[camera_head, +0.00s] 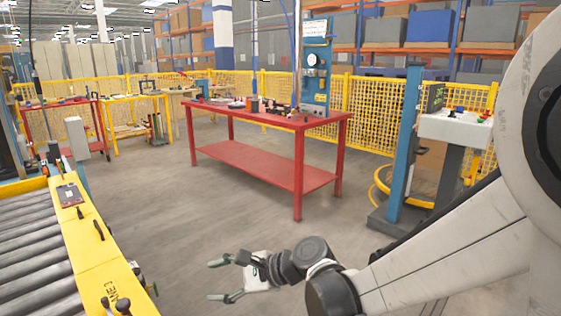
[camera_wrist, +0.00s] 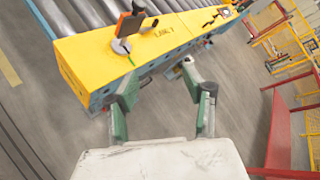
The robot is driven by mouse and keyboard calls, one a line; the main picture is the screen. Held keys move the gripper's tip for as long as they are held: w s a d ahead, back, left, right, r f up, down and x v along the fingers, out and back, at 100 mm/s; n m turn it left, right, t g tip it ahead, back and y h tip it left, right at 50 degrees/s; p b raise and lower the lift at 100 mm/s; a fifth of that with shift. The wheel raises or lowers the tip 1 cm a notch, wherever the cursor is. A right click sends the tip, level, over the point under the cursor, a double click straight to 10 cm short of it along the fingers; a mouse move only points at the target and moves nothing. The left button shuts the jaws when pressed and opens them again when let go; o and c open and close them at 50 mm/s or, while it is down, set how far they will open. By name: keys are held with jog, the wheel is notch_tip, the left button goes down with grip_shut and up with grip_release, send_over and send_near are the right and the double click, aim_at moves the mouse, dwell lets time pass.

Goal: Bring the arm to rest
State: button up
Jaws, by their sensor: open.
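My gripper (camera_head: 222,279) is open and empty in the head view, at the lower middle, held over the bare floor. Its two fingers point left toward the yellow-edged conveyor. In the wrist view my gripper (camera_wrist: 160,98) shows its two green fingers spread apart, with nothing between them. Beyond the fingertips is the yellow conveyor side, apart from them. My arm reaches in from the right side of the head view.
A roller conveyor with a yellow edge (camera_head: 88,240) lies at left, with small tools on it. A red workbench (camera_head: 262,172) stands mid-view. A control stand (camera_head: 455,128) is at right. Yellow mesh fencing (camera_head: 370,112) runs behind. Floor between conveyor and bench is clear.

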jog(key=s+d+r+n+t+h, duration=0.1)
jog(key=s+d+n+h, duration=0.35)
jog(key=d, duration=0.65)
jog(key=s+d+r+n+t+h, duration=0.2)
jog(key=s+d+n+h, duration=0.3)
jog(key=d, duration=0.6)
jog(key=s+d+r+n+t+h, duration=0.1)
jog(key=s+d+n+h, duration=0.2)
jog(key=s+d, duration=0.55)
jog(key=w+d+r+p, duration=0.1)
jog(key=r+p, duration=0.8)
jog(key=w+d+r+p, duration=0.1)
jog(key=d+r+p, duration=0.1)
jog(key=r+p, duration=0.7)
jog(key=shift+w+d+r, duration=0.2)
jog(key=shift+d+r, duration=0.05)
jog(key=shift+r, duration=0.05)
jog(key=shift+c, duration=0.5)
